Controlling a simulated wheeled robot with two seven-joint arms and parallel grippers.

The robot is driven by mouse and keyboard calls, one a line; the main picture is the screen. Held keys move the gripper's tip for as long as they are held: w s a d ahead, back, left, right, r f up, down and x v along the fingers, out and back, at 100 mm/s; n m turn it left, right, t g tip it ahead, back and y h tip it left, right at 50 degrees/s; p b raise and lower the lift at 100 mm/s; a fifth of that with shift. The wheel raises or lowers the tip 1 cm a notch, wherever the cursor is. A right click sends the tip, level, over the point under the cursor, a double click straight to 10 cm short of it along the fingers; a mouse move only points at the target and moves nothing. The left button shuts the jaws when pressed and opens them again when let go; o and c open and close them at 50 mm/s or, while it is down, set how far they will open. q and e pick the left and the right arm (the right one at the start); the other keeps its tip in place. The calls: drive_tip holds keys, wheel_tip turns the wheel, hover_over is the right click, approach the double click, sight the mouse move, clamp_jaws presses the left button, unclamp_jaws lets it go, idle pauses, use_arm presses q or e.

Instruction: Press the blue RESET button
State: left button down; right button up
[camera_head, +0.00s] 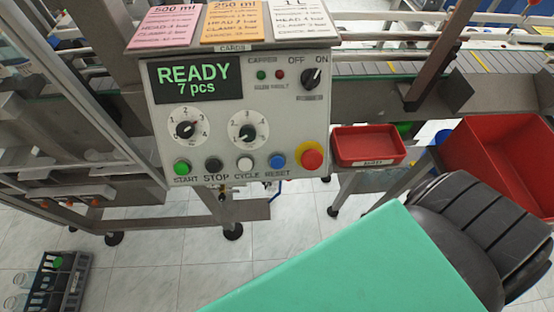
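The blue RESET button (277,161) is on the lower front of a grey control panel (225,100), above its printed label. It sits between the white CYCLE button (245,164) on its left and a red mushroom button (312,159) on a yellow ring to its right. The black STOP button (214,165) and green START button (181,168) are further left. The panel display (195,83) reads READY in green. Nothing covers the blue button. Neither of my grippers is in view.
Two dials (248,132) and an ON/OFF knob (310,78) are on the panel. A small red tray (368,158) and a larger red bin (510,150) stand to the right. A teal slab-like surface (350,270) and a dark ribbed shape (485,225) fill the lower right; I cannot identify them.

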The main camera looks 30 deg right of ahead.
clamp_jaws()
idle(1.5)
